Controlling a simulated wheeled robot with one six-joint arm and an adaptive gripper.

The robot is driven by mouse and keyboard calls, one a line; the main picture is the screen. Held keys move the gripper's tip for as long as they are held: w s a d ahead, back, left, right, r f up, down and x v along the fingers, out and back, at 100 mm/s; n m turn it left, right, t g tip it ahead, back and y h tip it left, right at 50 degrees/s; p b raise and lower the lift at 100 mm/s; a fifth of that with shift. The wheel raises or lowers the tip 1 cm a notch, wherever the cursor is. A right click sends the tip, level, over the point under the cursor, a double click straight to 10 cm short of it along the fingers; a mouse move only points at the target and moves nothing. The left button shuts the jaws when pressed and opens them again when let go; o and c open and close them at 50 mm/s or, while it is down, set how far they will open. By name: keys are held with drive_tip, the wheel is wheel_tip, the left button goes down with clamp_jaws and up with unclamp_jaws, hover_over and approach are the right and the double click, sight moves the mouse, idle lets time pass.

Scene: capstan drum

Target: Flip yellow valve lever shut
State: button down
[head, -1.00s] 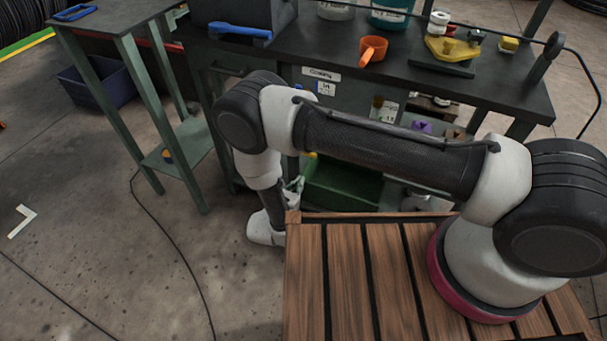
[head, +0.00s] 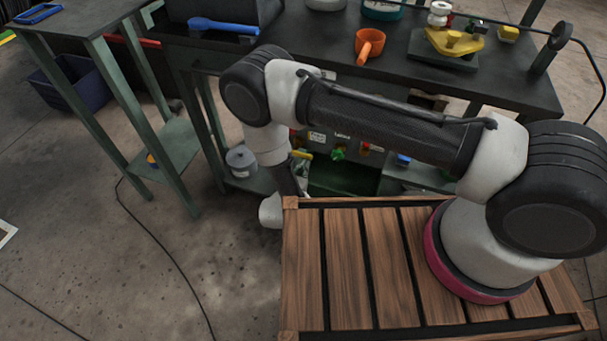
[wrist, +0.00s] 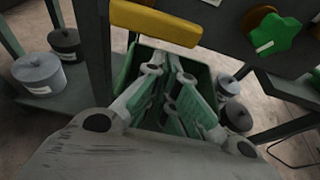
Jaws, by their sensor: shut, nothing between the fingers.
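The yellow valve lever (wrist: 155,22) shows as a thick yellow bar across the top of the wrist view, slightly tilted down to the right. In the head view a small yellow piece of it (head: 302,155) shows beside my wrist, mostly hidden by the arm. My gripper (wrist: 170,72) is shut and empty, with its fingertips just below the lever in the wrist picture. I cannot tell whether they touch it. In the head view my gripper (head: 301,168) is small and partly hidden behind the arm. The lever's pivot is not visible.
A green star knob (wrist: 277,38) is right of the lever on a dark panel; it also shows in the head view (head: 338,153). Grey lidded pots (wrist: 38,72) stand on a shelf at left. A green bin (wrist: 190,62) lies beyond the fingers. The workbench (head: 310,50) overhangs the panel.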

sight(310, 158)
drive_tip(key=shift+r, duration=0.4)
drive_tip(key=shift+d+r+n+h, duration=0.15)
drive_tip(key=shift+r+n+h, duration=0.25)
drive_tip(key=shift+n, duration=0.2)
drive_tip(key=r+n+h, duration=0.2)
drive_tip(key=n, duration=0.1)
drive_tip(key=r+n, duration=0.1)
drive_tip(key=n, duration=0.1)
drive_tip(key=shift+s+d+r+g+h, duration=0.15)
drive_tip(key=shift+s+d+g+h, duration=0.1)
drive_tip(key=shift+g+h, duration=0.15)
drive_tip(key=n, duration=0.1)
drive_tip(key=r+n+h, duration=0.1)
drive_tip(key=n, duration=0.1)
drive_tip(key=shift+w+a+r, duration=0.15)
drive_tip(key=shift+a+r, duration=0.05)
drive_tip(key=shift+r, duration=0.1)
drive_tip(key=n, duration=0.1)
drive_tip(key=a+r+n+h, duration=0.1)
drive_tip(key=shift+w+r+n+t, duration=0.2)
drive_tip(key=shift+n+t, duration=0.1)
drive_tip(key=shift+t, duration=0.1)
drive_tip(key=shift+w+a+r, duration=0.1)
drive_tip(key=shift+a+r, duration=0.2)
drive_tip(key=shift+r, duration=0.05)
drive_tip(key=shift+w+a+r, duration=0.1)
drive_tip(key=shift+a+r, duration=0.05)
drive_tip(key=shift+a, duration=0.05)
drive_tip(key=shift+d, duration=0.1)
